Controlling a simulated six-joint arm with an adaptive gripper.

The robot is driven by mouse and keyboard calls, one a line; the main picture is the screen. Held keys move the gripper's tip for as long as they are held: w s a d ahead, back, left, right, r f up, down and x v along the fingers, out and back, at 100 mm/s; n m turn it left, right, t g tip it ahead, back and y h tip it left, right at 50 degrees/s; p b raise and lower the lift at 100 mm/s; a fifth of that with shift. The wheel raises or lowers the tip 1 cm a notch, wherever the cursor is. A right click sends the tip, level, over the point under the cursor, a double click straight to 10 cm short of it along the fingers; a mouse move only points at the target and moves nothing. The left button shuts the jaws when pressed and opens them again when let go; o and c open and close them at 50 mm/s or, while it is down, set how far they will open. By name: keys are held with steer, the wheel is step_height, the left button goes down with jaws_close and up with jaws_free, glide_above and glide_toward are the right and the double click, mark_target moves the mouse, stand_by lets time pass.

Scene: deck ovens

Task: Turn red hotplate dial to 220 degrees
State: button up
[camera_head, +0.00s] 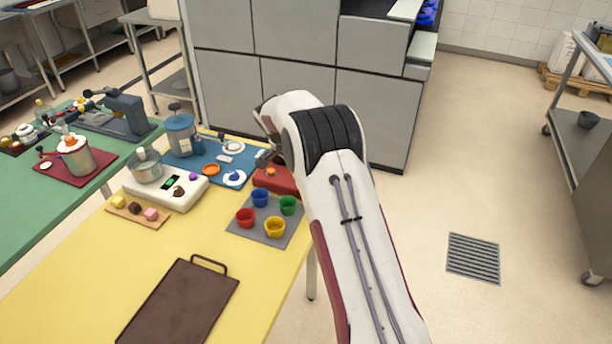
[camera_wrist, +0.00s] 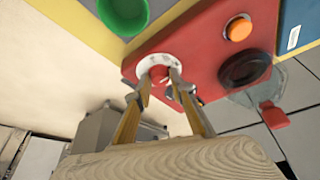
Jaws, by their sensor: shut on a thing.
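The red hotplate (camera_head: 275,181) sits at the far right corner of the yellow table, partly hidden by my arm in the head view. In the wrist view its red face (camera_wrist: 196,43) shows a red dial (camera_wrist: 158,74) on a white round scale (camera_wrist: 150,63). My gripper (camera_wrist: 162,80) is shut on the dial, one finger on each side. The scale's marks are too small to read, so the dial's angle cannot be told. An orange button (camera_wrist: 239,29) and a dark round part (camera_wrist: 244,70) are also on the hotplate.
Red, blue, green and yellow cups (camera_head: 275,227) stand on a grey mat (camera_head: 248,236) beside the hotplate. A white scale with a pot (camera_head: 146,166) stands to the left. A brown tray (camera_head: 182,305) lies at the front.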

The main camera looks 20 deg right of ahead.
steer(key=shift+s+f, duration=0.1)
steer(key=shift+f, duration=0.1)
steer(key=o, duration=1.1)
steer(key=shift+r, duration=0.2)
steer(key=shift+a+r, duration=0.2)
steer(key=shift+r, duration=0.15)
steer(key=s+a, duration=0.1)
steer(key=a, duration=0.2)
steer(key=s+a, duration=0.1)
steer(key=a, duration=0.3)
steer(key=s+a, duration=0.2)
steer(key=a, duration=0.2)
steer(key=shift+a+r, duration=0.1)
steer(key=shift+a, duration=0.1)
